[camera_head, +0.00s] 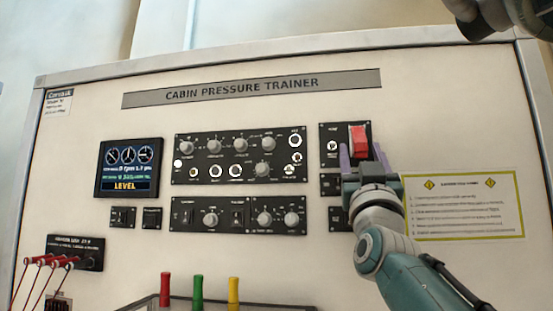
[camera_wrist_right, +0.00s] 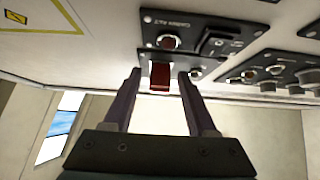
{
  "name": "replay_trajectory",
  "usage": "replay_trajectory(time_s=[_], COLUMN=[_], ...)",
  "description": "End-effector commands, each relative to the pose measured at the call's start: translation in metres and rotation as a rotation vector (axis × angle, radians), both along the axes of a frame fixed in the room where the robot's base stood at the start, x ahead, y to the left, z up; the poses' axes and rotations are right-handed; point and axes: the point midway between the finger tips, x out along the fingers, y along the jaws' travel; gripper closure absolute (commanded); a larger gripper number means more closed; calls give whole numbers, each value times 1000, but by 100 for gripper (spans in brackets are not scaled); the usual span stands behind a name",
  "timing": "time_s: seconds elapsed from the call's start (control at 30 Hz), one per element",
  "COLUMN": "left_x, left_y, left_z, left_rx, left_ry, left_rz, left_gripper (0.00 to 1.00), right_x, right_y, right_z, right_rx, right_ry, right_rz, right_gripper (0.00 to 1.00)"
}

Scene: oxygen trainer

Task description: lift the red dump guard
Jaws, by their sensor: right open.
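The red dump guard (camera_head: 360,138) is a bright red block on a small black panel (camera_head: 330,131) at the right of the trainer board. In the right wrist view the red guard (camera_wrist_right: 160,77) shows between the far ends of the two fingers. My right gripper (camera_head: 370,162) is open, with its purple fingers pointing at the board just below the guard. It also shows in the wrist view (camera_wrist_right: 159,78), with a gap between each finger and the guard. I cannot tell whether the fingers touch anything.
Small switch panels (camera_head: 330,185) lie below the guard's panel, partly behind my right gripper. A knob panel (camera_head: 240,157) and a display (camera_head: 128,167) are to the left. A yellow-edged placard (camera_head: 463,206) is to the right. Red, green and yellow handles (camera_head: 197,291) stand at the bottom.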

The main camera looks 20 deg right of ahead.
Motion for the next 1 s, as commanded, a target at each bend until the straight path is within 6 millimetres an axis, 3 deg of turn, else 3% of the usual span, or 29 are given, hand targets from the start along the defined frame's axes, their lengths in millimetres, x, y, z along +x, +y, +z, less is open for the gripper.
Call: replay_trajectory(time_s=[0.13, 0.63, 1.0], left_x=[0, 0, 0], left_y=[-2, -3, -1], left_z=[0, 0, 0], left_rx=[-6, -9, -1], left_ry=[0, -1, -1], left_rz=[3, 4, 0], left_gripper=[50, 50, 50], right_x=[0, 0, 0], right_y=[0, 0, 0], right_z=[0, 0, 0], right_rx=[0, 0, -1], right_ry=[0, 0, -1], right_rz=[0, 0, 0], right_gripper=[45, 100, 100])
